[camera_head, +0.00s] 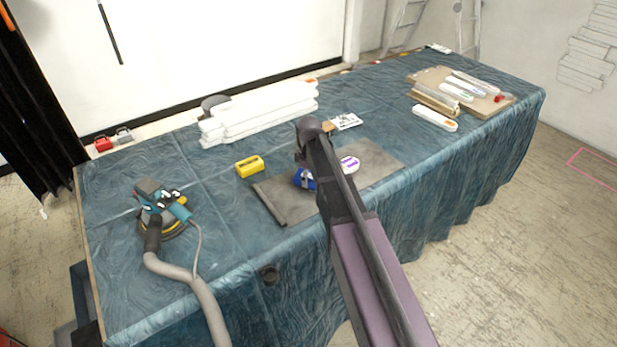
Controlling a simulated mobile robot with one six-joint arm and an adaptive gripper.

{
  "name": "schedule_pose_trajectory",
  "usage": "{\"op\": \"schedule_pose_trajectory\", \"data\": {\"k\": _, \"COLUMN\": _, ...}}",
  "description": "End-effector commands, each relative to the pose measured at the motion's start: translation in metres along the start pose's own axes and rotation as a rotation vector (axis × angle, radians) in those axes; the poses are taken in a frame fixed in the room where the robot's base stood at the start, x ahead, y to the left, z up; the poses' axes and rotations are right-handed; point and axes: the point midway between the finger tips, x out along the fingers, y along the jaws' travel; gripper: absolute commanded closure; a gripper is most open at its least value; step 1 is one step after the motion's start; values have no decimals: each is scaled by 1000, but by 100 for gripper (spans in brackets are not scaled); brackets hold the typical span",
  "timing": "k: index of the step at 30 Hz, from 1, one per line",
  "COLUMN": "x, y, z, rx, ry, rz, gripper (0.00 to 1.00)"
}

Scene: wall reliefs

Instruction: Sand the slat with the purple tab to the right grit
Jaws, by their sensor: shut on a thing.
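The white slat with the purple tab (349,164) lies on the grey mat (285,203) in the middle of the table; my arm covers much of it. My gripper (303,170) is over the mat, shut on a blue block (305,181) at the left of the purple tab. Its fingertips are small and partly hidden by my arm, and I cannot tell whether the block touches the slat. A yellow block (249,167) sits on the cloth just left of the mat. A printed card (345,121) lies behind the mat.
A power sander (160,208) with a grey hose stands at the left. White boards (260,112) are stacked at the back. At the right, a wooden board (428,76) bears several slats, and a slat with an orange tab (434,118) lies in front of it.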

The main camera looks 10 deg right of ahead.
Motion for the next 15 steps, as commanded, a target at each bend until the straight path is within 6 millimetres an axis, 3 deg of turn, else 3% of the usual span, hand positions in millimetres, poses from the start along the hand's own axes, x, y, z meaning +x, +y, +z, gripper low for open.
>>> {"op": "schedule_pose_trajectory", "data": {"k": 15, "x": 0, "y": 13, "z": 10, "rx": 3, "ry": -4, "rz": 0, "gripper": 73}}
